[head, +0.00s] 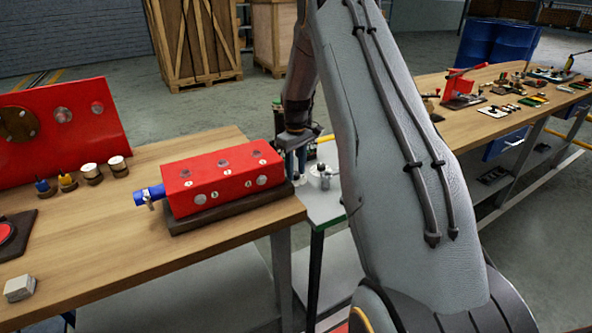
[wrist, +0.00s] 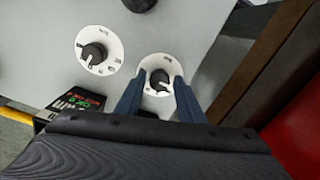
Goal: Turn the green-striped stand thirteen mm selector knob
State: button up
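The grey-topped stand (head: 325,208) with a green edge stands between the two benches in the head view. Its pale top (wrist: 50,55) fills much of the wrist view. A black selector knob (wrist: 160,79) on a white round dial lies between the two blue fingers of my gripper (wrist: 159,84). The fingers stand on either side of it, with a small gap seeming to show. A second black knob (wrist: 93,54) on a white dial is to its left, its pointer visible. In the head view my gripper (head: 296,155) is partly hidden behind the red block and my arm.
A dark block with a lit green and red display (wrist: 76,104) is at lower left in the wrist view. Another dark knob-like part (wrist: 139,3) is at its top edge. The red block (head: 222,177) on the wooden bench (head: 120,240) stands close beside my gripper.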

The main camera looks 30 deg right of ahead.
aim_at(296, 174)
jog(key=shift+o, duration=0.6)
notch_tip(296, 174, up, 8)
jog(key=shift+f+b, duration=0.1)
jog(key=shift+b, duration=0.75)
